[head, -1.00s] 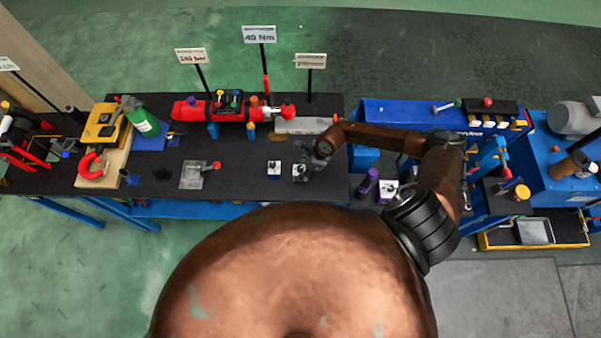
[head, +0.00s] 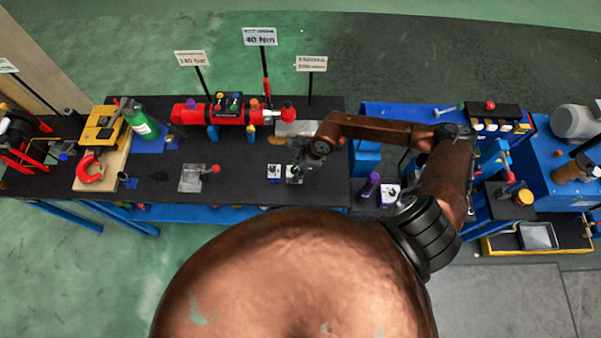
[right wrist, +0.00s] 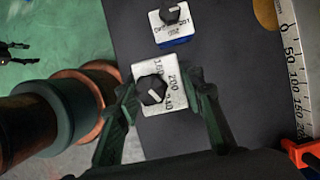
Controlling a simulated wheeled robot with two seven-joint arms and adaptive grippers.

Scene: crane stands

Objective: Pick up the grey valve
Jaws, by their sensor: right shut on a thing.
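The grey valve is a small block with a pale dial plate and a black knob, seen in the right wrist view (right wrist: 172,107) and the head view (head: 292,178). Its plate reads 160, 200 and 240. My right gripper (right wrist: 162,90) is shut on it, one finger at each side of the block. In the head view my right gripper (head: 301,165) comes down on the black bench top from the right and partly covers the valve. Its underside is hidden, so I cannot tell if it touches the bench.
A similar block with a blue body (right wrist: 172,22) stands close by, left of the valve in the head view (head: 274,173). A clear block with a red-knobbed lever (head: 191,179) lies further left. A red cylinder assembly (head: 222,114) and a scaled grey bar (head: 298,128) lie behind.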

